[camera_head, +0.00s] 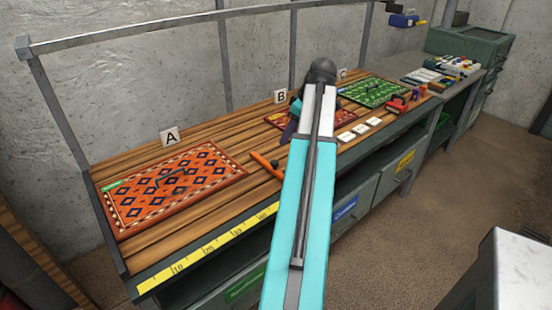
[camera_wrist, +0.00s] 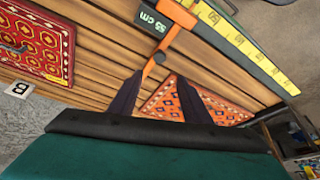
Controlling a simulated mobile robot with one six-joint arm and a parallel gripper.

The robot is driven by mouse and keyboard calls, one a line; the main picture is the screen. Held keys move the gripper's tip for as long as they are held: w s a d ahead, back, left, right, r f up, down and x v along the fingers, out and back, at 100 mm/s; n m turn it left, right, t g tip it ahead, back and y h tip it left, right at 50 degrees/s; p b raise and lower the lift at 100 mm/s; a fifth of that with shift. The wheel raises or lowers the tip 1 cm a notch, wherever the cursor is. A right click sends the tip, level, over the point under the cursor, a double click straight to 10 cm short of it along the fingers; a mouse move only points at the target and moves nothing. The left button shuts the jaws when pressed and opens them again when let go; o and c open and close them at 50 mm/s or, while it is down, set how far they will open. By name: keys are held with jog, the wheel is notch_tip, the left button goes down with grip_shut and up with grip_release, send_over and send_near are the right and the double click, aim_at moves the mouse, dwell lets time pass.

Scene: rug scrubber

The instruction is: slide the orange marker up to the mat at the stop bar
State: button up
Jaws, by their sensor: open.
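The orange marker (camera_head: 265,165) lies across the slats in the gap between the mats, running back from the front ruler. In the wrist view the orange marker (camera_wrist: 172,38) has a dark "55 cm" label and a small grey knob, and its tip is just beyond my fingers. My gripper (camera_wrist: 160,76) is open, its two dark fingers spread and empty; I cannot tell whether they touch the marker. The orange patterned mat (camera_head: 150,200) by sign A lies on the left, and a red mat (camera_head: 345,118) by sign B is partly hidden behind my arm. I cannot make out the stop bar clearly.
A yellow ruler (camera_head: 205,250) runs along the bench's front edge. Beyond my arm are white cards (camera_head: 360,129), a green mat (camera_head: 374,92) and red items (camera_head: 398,104). A metal rail (camera_head: 150,33) stands behind the bench. Bare slats show between the mats.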

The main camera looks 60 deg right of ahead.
jog(key=shift+d+f, duration=0.1)
jog(key=p, duration=0.3)
send_near(274, 162)
jog(key=shift+x, duration=3.95)
jog(key=shift+s, duration=0.1)
jog(key=c, duration=0.9)
jog(key=shift+o, duration=0.2)
